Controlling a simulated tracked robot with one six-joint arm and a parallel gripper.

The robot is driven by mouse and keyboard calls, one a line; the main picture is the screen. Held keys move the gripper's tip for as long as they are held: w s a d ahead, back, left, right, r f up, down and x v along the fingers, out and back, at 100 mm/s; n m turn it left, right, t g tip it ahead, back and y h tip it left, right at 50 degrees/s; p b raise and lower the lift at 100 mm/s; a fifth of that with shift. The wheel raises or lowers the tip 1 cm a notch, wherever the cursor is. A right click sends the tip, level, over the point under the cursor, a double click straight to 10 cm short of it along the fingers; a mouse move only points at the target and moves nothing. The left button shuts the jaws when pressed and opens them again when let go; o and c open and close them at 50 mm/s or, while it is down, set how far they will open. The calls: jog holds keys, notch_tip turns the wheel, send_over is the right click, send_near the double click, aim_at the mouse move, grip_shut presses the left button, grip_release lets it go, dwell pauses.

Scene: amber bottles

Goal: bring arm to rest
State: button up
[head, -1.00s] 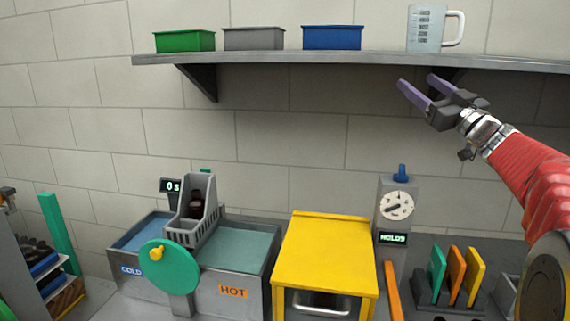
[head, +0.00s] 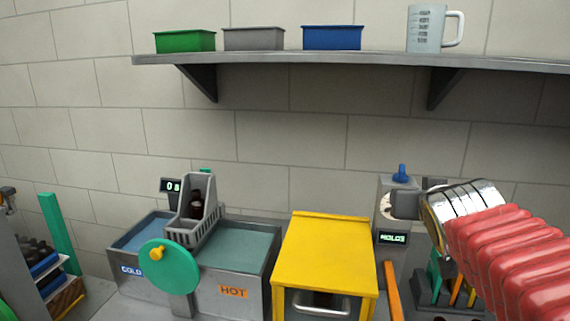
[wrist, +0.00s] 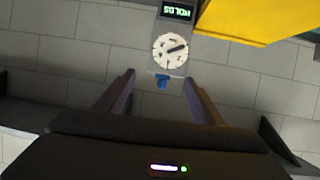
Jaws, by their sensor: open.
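My gripper shows in the wrist view (wrist: 158,90) with its two fingers apart and nothing between them. Beyond the fingertips stands the grey dial box marked MOLDS (wrist: 172,48), upside down in that view, with a blue knob (wrist: 162,82). In the head view my red-sleeved arm reaches in from the right. The wrist end of my gripper (head: 405,204) is in front of the dial box (head: 397,185) and hides part of its dial; the fingers cannot be made out there.
A shelf (head: 350,58) with green, grey and blue bins and a measuring jug (head: 436,28) runs above. Below are the COLD/HOT bath (head: 235,262) with a bottle in a grey basket (head: 195,210), the yellow cabinet (head: 325,255) and a rack of coloured plates (head: 445,285), partly hidden by my arm.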

jog(key=s+a+f+n+g+y, duration=0.1)
jog(key=s+a+f+g, duration=0.2)
jog(key=s+f, duration=0.7)
jog(key=s+a+f+n+g+y, duration=0.1)
jog(key=s+a+f+g, duration=0.3)
jog(key=s+a+f, duration=0.4)
jog(key=s+f+y, duration=0.1)
jog(key=s+f, duration=0.1)
jog(key=s, duration=0.2)
jog(key=shift+s+n+g+y, duration=0.2)
jog(key=shift+n+g+y, duration=0.1)
jog(key=shift+c, duration=0.5)
